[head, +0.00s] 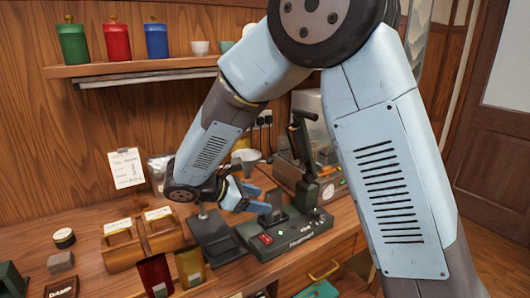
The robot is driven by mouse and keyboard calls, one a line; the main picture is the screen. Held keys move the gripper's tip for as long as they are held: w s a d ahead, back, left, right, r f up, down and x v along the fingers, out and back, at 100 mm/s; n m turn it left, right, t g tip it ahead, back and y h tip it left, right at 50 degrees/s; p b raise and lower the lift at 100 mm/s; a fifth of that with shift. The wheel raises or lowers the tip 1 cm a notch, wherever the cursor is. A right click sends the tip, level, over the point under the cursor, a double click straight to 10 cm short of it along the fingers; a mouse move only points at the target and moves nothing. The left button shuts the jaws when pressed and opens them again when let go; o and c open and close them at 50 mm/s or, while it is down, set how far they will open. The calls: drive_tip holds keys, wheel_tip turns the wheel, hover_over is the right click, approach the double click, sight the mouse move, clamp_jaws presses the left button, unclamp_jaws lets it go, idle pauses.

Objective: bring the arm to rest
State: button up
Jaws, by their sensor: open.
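My arm reaches from the top right over the wooden bench (105,280), bent at its elbow. My gripper (252,197) is at the arm's far end, low above the bench, with its blue fingers apart. I see nothing held between them. It is close above a dark green device (288,239) with a red switch and a green light, and behind a dark grey stand (213,240). From this angle I cannot tell whether it touches either one.
Two wooden boxes (122,253) with labels stand left of the stand, with a red packet (155,275) in front. A machine with a lever (303,150) stands behind the green device. A shelf (120,68) with canisters and cups hangs above. A door (490,160) is at right.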

drive_tip(key=s+d+r+m+g+y, duration=0.25)
drive_tip(key=d+r+m, duration=0.2)
drive_tip(key=d, duration=0.45)
drive_tip(key=s+d+r+m+g+y, duration=0.25)
drive_tip(key=d+r+m, duration=0.2)
drive_tip(key=d, duration=0.45)
drive_tip(key=s+d+r+m+t+y, duration=0.2)
drive_tip(key=s+d+m, duration=0.2)
drive_tip(key=s+m, duration=0.2)
drive_tip(key=s+d+r+m+t+y, duration=0.3)
drive_tip(key=s+d+m, duration=0.2)
drive_tip(key=s+m, duration=0.1)
drive_tip(key=shift+s+d+r+m+y, duration=0.2)
drive_tip(key=shift+s+r+m+y, duration=0.15)
drive_tip(key=shift+s, duration=0.45)
drive_tip(key=shift+a, duration=0.1)
